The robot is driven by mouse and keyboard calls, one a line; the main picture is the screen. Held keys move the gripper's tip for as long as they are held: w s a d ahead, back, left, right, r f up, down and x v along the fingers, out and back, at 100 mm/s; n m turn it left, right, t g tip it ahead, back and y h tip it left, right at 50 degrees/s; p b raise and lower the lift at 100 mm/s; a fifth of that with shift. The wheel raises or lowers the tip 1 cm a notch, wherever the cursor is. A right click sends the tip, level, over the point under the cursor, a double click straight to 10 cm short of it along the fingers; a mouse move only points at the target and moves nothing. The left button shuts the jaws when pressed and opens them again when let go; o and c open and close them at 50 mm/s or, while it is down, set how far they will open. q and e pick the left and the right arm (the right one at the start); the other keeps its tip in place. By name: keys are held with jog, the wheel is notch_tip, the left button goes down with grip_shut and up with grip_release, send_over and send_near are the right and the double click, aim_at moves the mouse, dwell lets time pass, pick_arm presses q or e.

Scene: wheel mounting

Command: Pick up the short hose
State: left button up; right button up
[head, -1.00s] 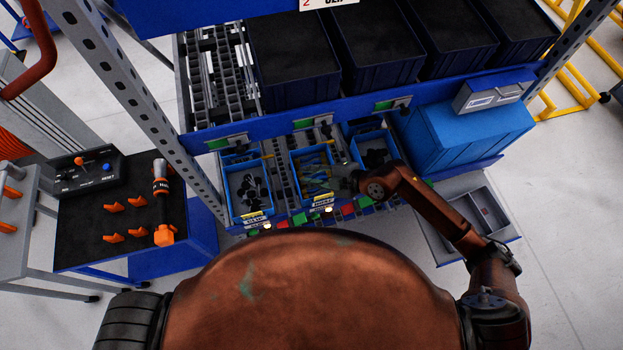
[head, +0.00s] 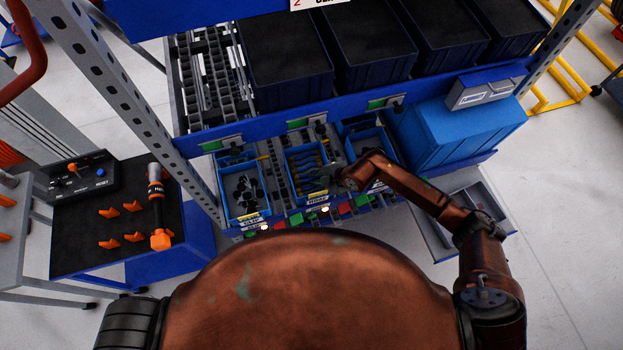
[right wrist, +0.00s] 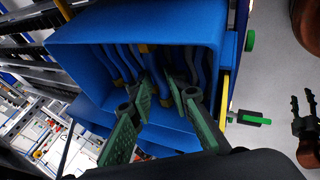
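The hoses (head: 305,168) lie in a blue bin (head: 323,185) labelled HOSE on the lower shelf. In the right wrist view several blue hoses (right wrist: 196,66) with yellow parts lie side by side in the bin (right wrist: 75,55). I cannot tell which is the short one. My right gripper (head: 340,181) is at the front right of this bin. In the right wrist view its green-padded fingers (right wrist: 166,98) are apart at the bin's opening, with hoses behind them. A dark gripper, apparently my left (right wrist: 301,98), shows at the right edge with fingers apart, empty.
A clip bin (head: 241,192) stands left of the hose bin, and another blue bin (head: 366,146) stands right of it. Dark crates (head: 372,50) fill the shelf above. A tool table (head: 120,215) stands at the left. A shelf post (head: 140,110) rises between.

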jog(key=shift+d+f, duration=0.1)
jog(key=shift+f, duration=0.05)
jog(key=shift+s, duration=0.1)
grip_shut()
jog(key=shift+d+f, duration=0.1)
